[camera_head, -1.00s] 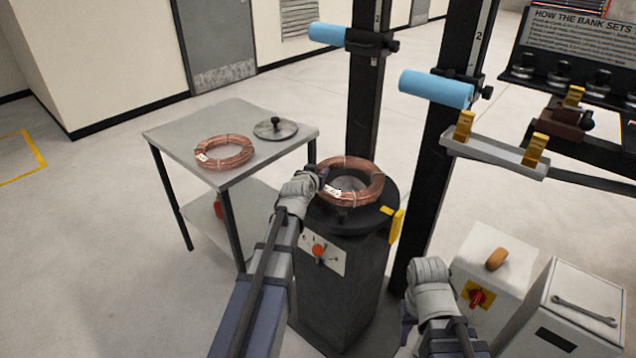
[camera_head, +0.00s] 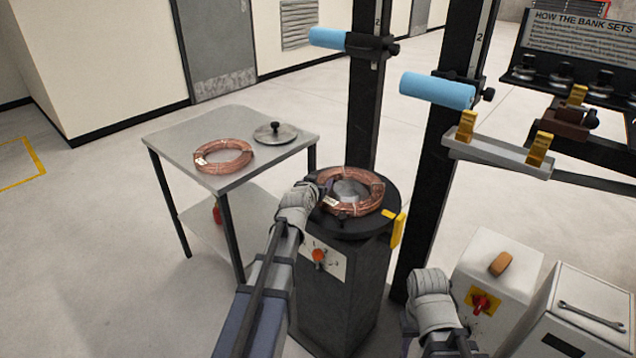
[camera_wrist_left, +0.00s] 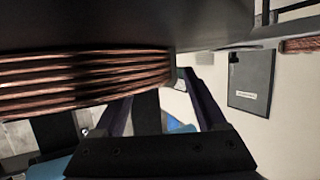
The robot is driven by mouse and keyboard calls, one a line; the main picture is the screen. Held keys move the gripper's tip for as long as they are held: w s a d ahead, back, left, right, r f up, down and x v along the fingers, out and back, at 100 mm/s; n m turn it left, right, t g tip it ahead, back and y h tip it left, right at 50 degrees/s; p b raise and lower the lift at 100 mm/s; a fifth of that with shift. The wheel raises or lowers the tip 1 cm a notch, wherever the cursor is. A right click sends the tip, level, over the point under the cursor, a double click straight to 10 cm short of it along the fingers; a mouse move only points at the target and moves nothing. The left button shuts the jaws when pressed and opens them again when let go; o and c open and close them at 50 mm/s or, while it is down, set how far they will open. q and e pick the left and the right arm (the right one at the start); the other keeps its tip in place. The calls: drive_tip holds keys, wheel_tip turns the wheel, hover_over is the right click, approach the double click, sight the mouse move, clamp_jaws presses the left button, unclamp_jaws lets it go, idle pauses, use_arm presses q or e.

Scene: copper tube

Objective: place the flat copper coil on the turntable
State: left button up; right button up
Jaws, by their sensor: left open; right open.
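The flat copper coil (camera_head: 372,203) lies level on the round dark turntable (camera_head: 348,228) on top of the dark pedestal, around its pale centre. My left gripper (camera_head: 318,190) is at the coil's left edge with its jaws open. In the left wrist view the stacked coil windings (camera_wrist_left: 85,80) lie against the dark turntable face (camera_wrist_left: 200,25), and the open fingers (camera_wrist_left: 155,105) are close to the coil's end. Whether they touch it cannot be told. My right gripper (camera_head: 431,282) is open and empty, low in front of the black post.
A grey side table (camera_head: 190,130) at left holds another copper coil (camera_head: 225,166) and a knobbed disc (camera_head: 275,134). Black posts with blue rollers (camera_head: 437,89) stand behind and right of the turntable. White boxes (camera_head: 497,262) stand at lower right.

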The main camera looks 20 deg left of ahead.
use_arm(q)
drive_tip(key=shift+s, duration=0.1)
drive_tip(key=p+v, duration=0.4)
drive_tip(key=v, duration=0.7)
drive_tip(key=shift+d+r, duration=0.1)
drive_tip(key=shift+s+r, duration=0.1)
drive_tip(key=shift+s, duration=0.25)
